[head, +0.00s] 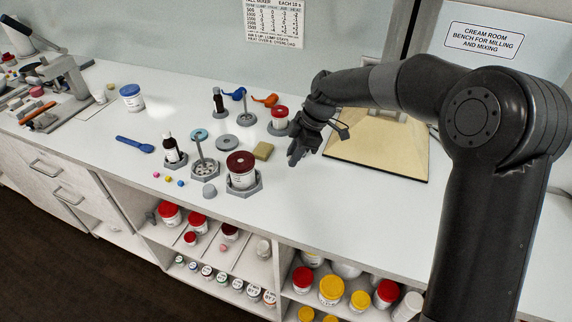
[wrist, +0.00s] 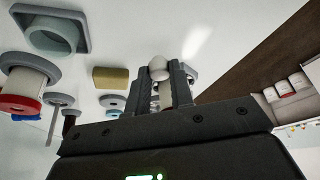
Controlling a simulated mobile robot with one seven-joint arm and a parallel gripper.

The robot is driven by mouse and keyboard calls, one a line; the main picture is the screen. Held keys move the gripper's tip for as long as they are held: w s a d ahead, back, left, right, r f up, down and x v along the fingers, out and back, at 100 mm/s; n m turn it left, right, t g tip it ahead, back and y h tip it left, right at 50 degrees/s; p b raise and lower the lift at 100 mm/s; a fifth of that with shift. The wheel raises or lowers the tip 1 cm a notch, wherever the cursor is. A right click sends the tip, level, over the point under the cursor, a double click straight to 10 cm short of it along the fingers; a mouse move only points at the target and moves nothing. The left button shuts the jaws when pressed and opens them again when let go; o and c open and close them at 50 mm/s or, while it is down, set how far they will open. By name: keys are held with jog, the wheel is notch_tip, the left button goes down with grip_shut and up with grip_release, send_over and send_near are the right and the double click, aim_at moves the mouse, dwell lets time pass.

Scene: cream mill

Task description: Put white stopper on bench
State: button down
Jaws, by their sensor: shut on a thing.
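My gripper (head: 297,156) hangs over the bench (head: 335,205), right of the tan block (head: 263,150). In the wrist view my gripper (wrist: 159,77) is shut on the white stopper (wrist: 159,66), whose rounded pale end shows between the fingertips. A paler part of it shows lower between the fingers. In the head view the fingers and hand hide the stopper, and I cannot tell how high it is above the bench top.
A dark-red-lidded jar (head: 241,169) in a grey holder and a red-lidded jar (head: 279,117) stand left of my gripper. A grey dome (head: 209,190) and a dark bottle (head: 170,149) stand further left. Bench is clear in front.

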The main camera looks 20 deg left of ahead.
aim_at(288, 175)
jog(key=shift+a+f, duration=0.55)
jog(key=shift+a, duration=0.25)
jog(key=shift+f, duration=2)
jog(key=c, duration=1.3)
grip_release()
jog(key=shift+f, duration=0.1)
